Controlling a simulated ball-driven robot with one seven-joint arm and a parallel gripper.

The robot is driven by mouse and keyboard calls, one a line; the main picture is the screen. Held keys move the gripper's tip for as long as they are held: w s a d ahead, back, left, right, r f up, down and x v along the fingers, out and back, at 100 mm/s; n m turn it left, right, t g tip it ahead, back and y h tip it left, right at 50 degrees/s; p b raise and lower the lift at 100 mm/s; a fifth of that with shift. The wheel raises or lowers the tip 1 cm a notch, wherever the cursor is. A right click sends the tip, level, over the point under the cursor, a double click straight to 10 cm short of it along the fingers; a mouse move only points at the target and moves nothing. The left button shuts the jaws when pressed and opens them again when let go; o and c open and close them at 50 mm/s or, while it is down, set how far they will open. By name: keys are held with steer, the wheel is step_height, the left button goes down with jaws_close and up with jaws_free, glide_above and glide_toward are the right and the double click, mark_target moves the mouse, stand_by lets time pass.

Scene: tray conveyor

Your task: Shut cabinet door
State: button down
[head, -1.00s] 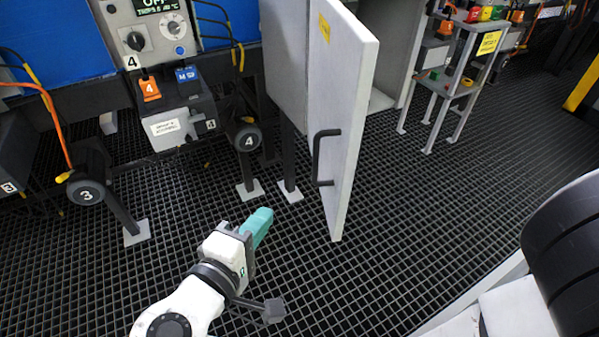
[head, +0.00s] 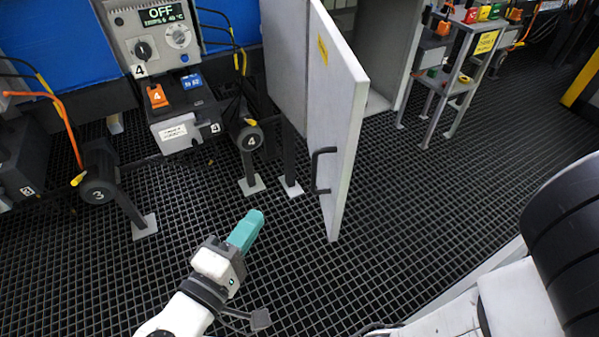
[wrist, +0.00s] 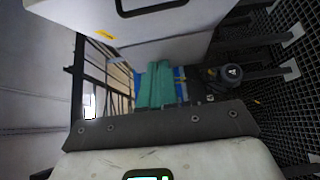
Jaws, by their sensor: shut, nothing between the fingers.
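The cabinet door (head: 341,120) is a light grey panel with a black bar handle (head: 318,170). It stands wide open, jutting out toward me from the grey cabinet (head: 284,60). My gripper (head: 255,218) has teal fingers, shut and empty. It is in front and to the left of the door's free edge, apart from it. In the wrist view the teal fingers (wrist: 160,85) are together, and the door (wrist: 130,18) with part of its black handle fills the upper part. The cabinet's inside is partly hidden by the door.
A control unit (head: 160,50) with a lit OFF display stands at the left, with cables and a black wheel marked 4 (head: 249,139). A small grey rack (head: 462,65) with coloured items stands right of the cabinet. The black grid floor (head: 420,190) right of the door is free.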

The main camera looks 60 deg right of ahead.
steer(key=shift+d+r+p, duration=0.15)
steer(key=shift+r+p, duration=0.15)
steer(key=shift+p, duration=0.2)
steer(key=s+d+p, duration=0.2)
steer(key=s+d, duration=0.1)
steer(key=d, duration=0.8)
steer(key=shift+d+f, duration=0.15)
steer(key=shift+f, duration=0.3)
steer(key=shift+s, duration=0.1)
